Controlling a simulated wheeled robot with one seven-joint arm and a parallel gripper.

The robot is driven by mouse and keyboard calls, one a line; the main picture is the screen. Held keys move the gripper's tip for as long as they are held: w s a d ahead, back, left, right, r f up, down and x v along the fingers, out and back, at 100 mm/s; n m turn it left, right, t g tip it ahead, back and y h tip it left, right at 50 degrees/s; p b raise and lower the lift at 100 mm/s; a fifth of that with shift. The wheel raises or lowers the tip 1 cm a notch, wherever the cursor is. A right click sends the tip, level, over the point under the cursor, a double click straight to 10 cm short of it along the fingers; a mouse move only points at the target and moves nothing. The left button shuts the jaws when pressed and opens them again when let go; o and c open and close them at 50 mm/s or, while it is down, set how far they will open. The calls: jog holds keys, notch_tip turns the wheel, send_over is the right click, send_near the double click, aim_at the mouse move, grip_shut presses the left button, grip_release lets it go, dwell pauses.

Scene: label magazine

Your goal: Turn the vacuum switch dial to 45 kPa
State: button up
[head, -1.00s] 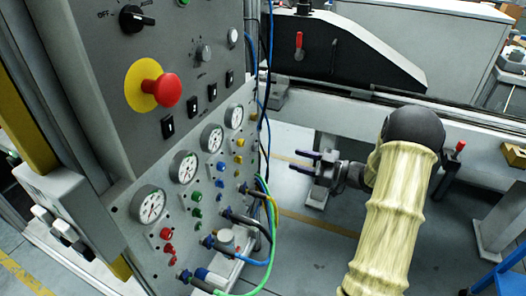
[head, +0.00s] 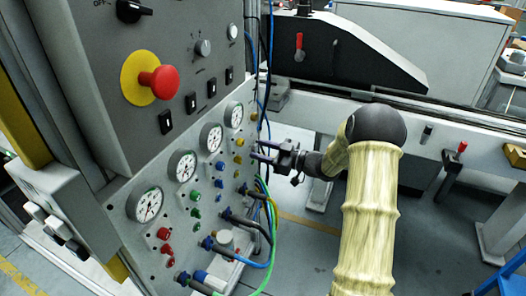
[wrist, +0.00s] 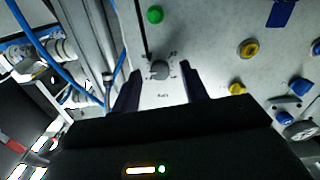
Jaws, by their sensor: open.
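A small grey dial (wrist: 160,69) with a printed scale around it sits on the grey panel in the wrist view. It shows between my gripper's two fingers, ahead of the tips; I cannot tell if they touch it. The scale numbers and the pointer setting are too small to read. In the head view my gripper (head: 257,152) is open, with its fingers pointing left at the right edge of the lower panel. I cannot make out this dial in the head view.
The lower panel carries gauges (head: 146,204) and coloured fittings. Blue cables (head: 269,60) and a green hose (head: 277,230) hang along the panel's right edge, close to my gripper. In the wrist view a yellow fitting (wrist: 237,89) and a green one (wrist: 155,15) sit near the dial.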

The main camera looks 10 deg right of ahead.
jog(key=shift+d, duration=0.1)
grip_shut()
